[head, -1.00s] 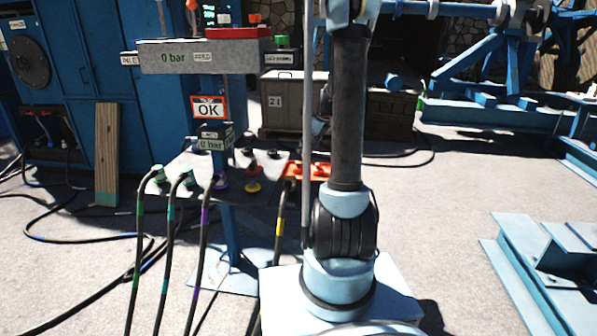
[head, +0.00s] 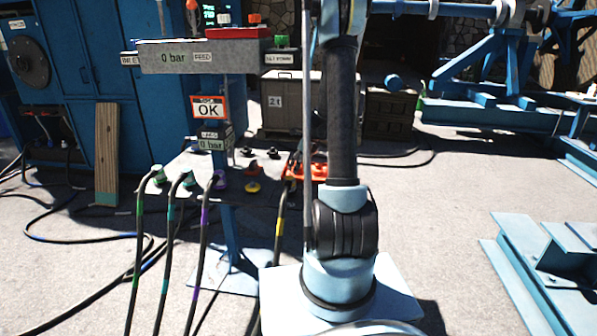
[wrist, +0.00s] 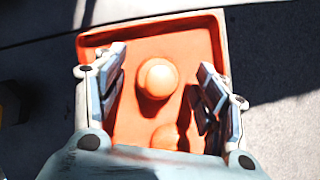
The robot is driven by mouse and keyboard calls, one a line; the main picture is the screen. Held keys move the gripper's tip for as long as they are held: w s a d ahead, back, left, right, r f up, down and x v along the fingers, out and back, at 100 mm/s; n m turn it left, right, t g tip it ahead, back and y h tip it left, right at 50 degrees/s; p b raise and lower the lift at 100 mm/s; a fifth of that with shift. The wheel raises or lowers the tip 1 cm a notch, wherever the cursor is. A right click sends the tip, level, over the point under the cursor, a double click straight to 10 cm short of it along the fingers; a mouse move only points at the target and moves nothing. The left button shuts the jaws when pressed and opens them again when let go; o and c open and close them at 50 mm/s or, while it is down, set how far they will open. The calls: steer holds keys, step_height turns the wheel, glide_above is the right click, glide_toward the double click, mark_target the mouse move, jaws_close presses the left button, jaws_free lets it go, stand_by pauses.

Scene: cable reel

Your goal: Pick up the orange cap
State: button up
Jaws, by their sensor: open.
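In the wrist view, a round orange cap (wrist: 157,78) sits in a shallow orange tray (wrist: 98,40). A second rounded orange piece (wrist: 166,137) lies nearer my wrist, partly hidden by it. My gripper (wrist: 162,58) is open, with one finger on each side of the round cap. Gaps show between the fingers and the cap, and I cannot tell the height above it.
A blue stand carries a panel with several connectors and hanging cables (head: 167,240). Above it is a grey gauge box (head: 190,57) with a red block on top. A wooden crate (head: 290,103) stands behind. Open ground lies to the right, before the blue frames (head: 490,105).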

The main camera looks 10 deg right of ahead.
steer(key=shift+w+a+f, duration=0.1)
steer(key=shift+f, duration=0.35)
steer(key=shift+c, duration=0.6)
steer(key=c, duration=1.1)
steer(key=shift+o, duration=0.2)
steer(key=shift+r, duration=0.1)
